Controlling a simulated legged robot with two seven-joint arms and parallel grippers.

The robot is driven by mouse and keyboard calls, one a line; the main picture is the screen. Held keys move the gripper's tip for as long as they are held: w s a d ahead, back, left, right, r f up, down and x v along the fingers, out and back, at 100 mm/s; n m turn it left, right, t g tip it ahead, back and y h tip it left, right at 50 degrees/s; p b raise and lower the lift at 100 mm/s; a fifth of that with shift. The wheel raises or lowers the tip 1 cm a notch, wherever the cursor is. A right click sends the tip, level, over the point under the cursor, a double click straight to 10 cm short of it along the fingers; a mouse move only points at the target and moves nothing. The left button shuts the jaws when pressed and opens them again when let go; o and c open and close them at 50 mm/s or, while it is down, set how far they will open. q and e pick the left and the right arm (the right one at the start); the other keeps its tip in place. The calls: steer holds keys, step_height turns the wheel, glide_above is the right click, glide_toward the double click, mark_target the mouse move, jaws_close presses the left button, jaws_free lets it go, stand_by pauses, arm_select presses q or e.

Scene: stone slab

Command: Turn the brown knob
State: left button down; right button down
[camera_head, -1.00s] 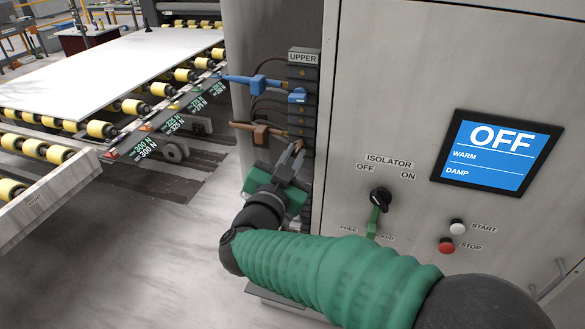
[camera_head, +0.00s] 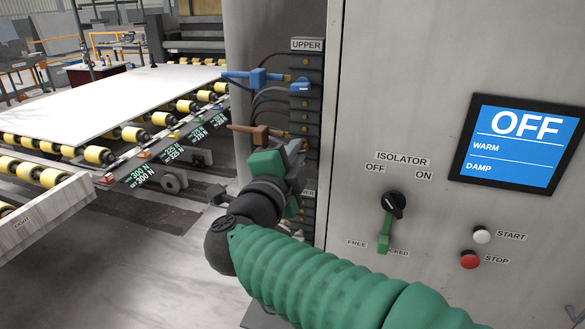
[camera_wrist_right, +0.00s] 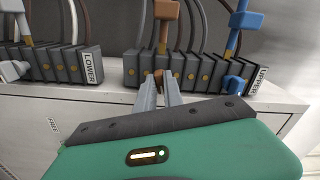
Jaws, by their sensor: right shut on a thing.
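The upper terminal strip (camera_head: 308,112) stands on the cabinet's left side. A brown plug (camera_head: 260,133) sits in it, pointing left; it also shows in the wrist view (camera_wrist_right: 167,10). My right gripper (camera_head: 298,150) is at the strip just below the brown plug. In the wrist view, my right gripper's narrow fingers (camera_wrist_right: 159,82) are shut on the small brown knob (camera_wrist_right: 159,75) at the strip's front edge. The knob is mostly hidden between the fingertips, so its angle cannot be told. In the head view the gripper hides it. My left gripper is out of view.
A blue plug (camera_head: 257,78) and blue knob (camera_head: 299,86) are higher on the strip. The lower strip (camera_wrist_right: 60,65) is beside it. The cabinet front carries an isolator switch (camera_head: 393,204) and a screen (camera_head: 518,144) reading OFF. A roller conveyor (camera_head: 97,154) bears a slab at left.

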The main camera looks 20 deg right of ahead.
steer(key=shift+d+r+m+b, duration=0.2)
steer(key=shift+r+m+b, duration=0.1)
steer(key=shift+m+b, duration=0.65)
steer(key=shift+m, duration=0.25)
steer(key=c, duration=1.5)
jaws_free()
steer(key=shift+o, duration=0.2)
steer(key=shift+f, duration=0.25)
